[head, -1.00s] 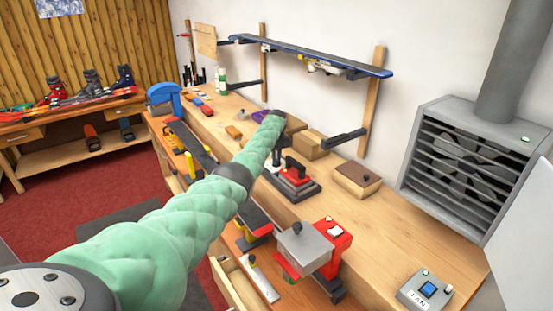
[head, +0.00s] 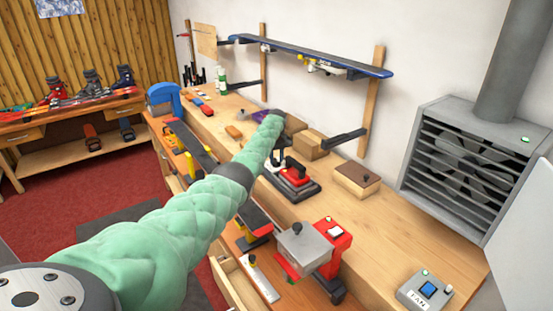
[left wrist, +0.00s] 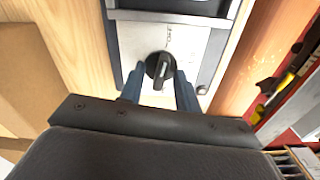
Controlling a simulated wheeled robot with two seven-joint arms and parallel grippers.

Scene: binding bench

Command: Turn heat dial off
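In the left wrist view a black dial (left wrist: 160,67) with a pale pointer line sits on a light metal panel (left wrist: 193,48) with small printed marks. My left gripper (left wrist: 159,77) has its two blue fingers apart, one on each side of the dial. I cannot tell whether either finger touches it. My right gripper is not in view.
On the bench (head: 385,235) stand a red and black iron (head: 292,180), a red machine with a grey box (head: 303,245), a brown-topped box (head: 357,180) and a small control box (head: 426,290). A fan unit (head: 465,165) and a wall-mounted board (head: 310,55) are behind.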

